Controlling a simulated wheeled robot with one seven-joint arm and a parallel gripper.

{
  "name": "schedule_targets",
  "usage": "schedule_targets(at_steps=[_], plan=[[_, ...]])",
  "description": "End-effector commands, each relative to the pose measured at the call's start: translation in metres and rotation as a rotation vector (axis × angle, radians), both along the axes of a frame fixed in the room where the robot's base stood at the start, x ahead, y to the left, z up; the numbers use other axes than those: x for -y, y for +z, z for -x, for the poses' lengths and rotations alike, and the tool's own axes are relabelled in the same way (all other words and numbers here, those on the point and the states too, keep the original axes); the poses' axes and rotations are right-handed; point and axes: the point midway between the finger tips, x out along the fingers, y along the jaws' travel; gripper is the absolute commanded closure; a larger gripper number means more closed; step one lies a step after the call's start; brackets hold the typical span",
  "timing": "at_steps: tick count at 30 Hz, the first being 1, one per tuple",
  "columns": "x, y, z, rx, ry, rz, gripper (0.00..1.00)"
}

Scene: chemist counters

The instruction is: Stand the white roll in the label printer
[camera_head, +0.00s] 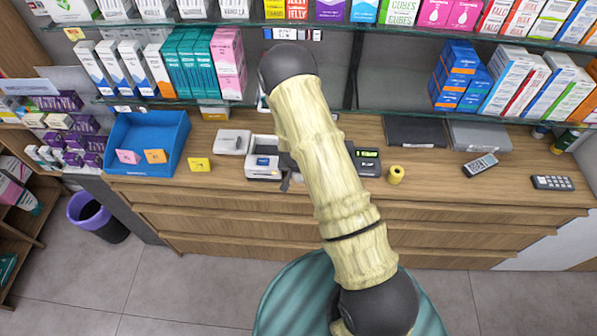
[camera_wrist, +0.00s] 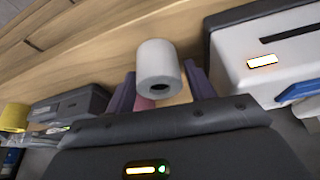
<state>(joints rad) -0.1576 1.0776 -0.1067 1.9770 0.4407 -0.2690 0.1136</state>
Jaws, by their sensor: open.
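The white roll (camera_wrist: 158,60) shows in the wrist view, with the dark hole in its end facing the camera. My gripper (camera_wrist: 160,78) is open, one finger to each side of the roll; I cannot tell whether either touches it. In the head view my arm hides the roll and the gripper. A white device with a slot, an orange light and a blue part, apparently the label printer (camera_wrist: 240,60), stands right of the roll in the wrist view. It appears in the head view (camera_head: 262,172) on the wooden counter, just left of my arm.
On the counter (camera_head: 440,195) are a yellow roll (camera_head: 396,175), a dark device with a green display (camera_head: 368,161), another pale device (camera_head: 233,142), a blue tray (camera_head: 146,135) and a remote-like handset (camera_head: 481,164). Shelves of boxes stand behind. The counter's right front is mostly clear.

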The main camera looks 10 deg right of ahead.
Motion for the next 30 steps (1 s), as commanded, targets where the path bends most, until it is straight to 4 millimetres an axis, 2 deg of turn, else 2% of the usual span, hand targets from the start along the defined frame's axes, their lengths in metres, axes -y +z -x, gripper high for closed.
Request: schedule_targets(at_steps=[12,18,20,30], plan=[[-0.0003,0.0001,0.0002,0.0,0.0,0.0,0.46],[-0.0004,0.0002,0.0001,0.0,0.0,0.0,0.8],[-0.0003,0.0004,0.0,0.0,0.0,0.0,0.84],[-0.0004,0.0054,-0.0007,0.003,0.001,0.002,0.84]])
